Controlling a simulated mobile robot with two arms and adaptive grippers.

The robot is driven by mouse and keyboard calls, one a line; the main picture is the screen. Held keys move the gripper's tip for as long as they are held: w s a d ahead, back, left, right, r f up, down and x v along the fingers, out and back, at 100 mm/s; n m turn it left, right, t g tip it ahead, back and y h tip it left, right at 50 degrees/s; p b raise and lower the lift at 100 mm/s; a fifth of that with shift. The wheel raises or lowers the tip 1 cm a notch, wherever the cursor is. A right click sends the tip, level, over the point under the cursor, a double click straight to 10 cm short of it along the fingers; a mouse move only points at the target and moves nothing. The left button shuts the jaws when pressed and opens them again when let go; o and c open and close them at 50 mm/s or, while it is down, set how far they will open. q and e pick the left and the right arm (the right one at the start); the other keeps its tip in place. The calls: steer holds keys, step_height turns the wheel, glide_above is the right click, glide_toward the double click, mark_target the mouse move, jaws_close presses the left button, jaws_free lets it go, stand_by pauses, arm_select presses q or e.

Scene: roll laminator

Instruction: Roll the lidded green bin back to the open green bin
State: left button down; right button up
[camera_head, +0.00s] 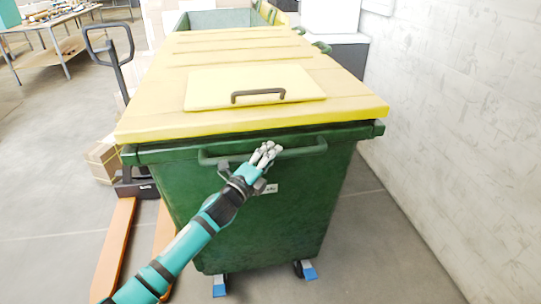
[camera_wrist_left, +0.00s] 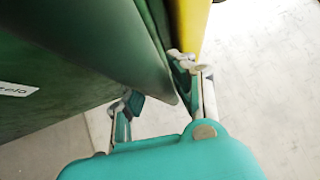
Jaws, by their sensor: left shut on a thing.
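The lidded green bin (camera_head: 260,220) stands upright in front of me, with a yellow lid (camera_head: 150,118) shut on top. A green handle bar (camera_head: 306,150) runs along its near side under the lid. My left gripper (camera_head: 265,156) is shut on this bar near its middle. In the left wrist view its fingers (camera_wrist_left: 158,90) are on either side of the green bar (camera_wrist_left: 110,45). The open green bin (camera_head: 217,19) is behind the lidded bin at the top of the head view, mostly hidden by it. My right gripper is not in view.
A pallet jack with a dark handle (camera_head: 113,55) and orange forks (camera_head: 115,250) stands close on the left. A white wall (camera_head: 450,110) runs along the right, with a floor strip between. Cardboard boxes (camera_head: 102,160) and a workbench (camera_head: 55,45) are further left.

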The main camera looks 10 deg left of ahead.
arm_select(q)
steer(key=shift+f, duration=0.15)
steer(key=shift+w+a, duration=0.15)
steer(key=shift+w+a+b, duration=0.3)
steer(key=shift+w+b, duration=0.2)
steer(key=shift+w, duration=0.3)
steer(key=c, duration=1.6)
jaws_free()
steer(key=shift+w, duration=0.15)
steer(key=o, duration=0.5)
steer(key=v, duration=1.2)
steer(key=shift+s, duration=0.2)
